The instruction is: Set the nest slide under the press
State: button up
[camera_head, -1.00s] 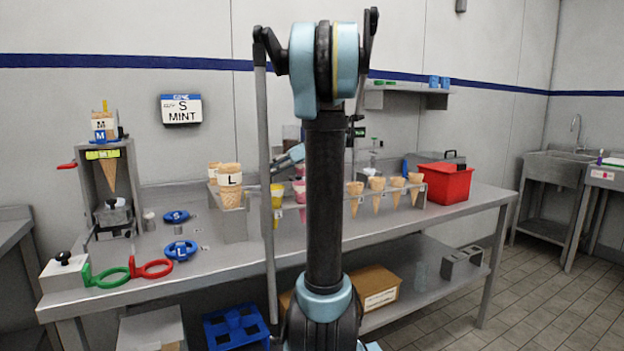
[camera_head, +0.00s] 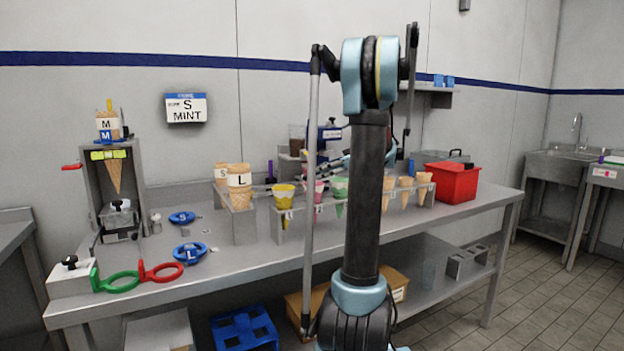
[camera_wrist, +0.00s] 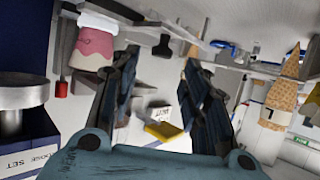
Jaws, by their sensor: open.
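The press (camera_head: 136,170) is a grey upright frame at the left end of the bench, with a red handle and a cone (camera_head: 115,175) hanging in it. A grey slide-like block with a dark knob (camera_head: 119,213) sits low in the press opening; I cannot tell for certain that it is the nest slide, or how far in it sits. My gripper (camera_wrist: 157,75) is open, with nothing seen between its fingers in the wrist view. In the head view it is small and partly behind my arm, over the middle of the bench, well right of the press.
Green and red rings (camera_head: 160,272) and a grey block with a black knob (camera_head: 70,277) lie at the front left. Blue discs (camera_head: 189,253) lie near the press. A rack with cones and cups (camera_head: 246,222) stands mid-bench. A red bin (camera_head: 452,183) is at right.

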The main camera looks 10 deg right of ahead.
aim_at(308, 177)
jog(key=shift+x, duration=3.1)
jog(key=shift+c, duration=0.4)
grip_shut()
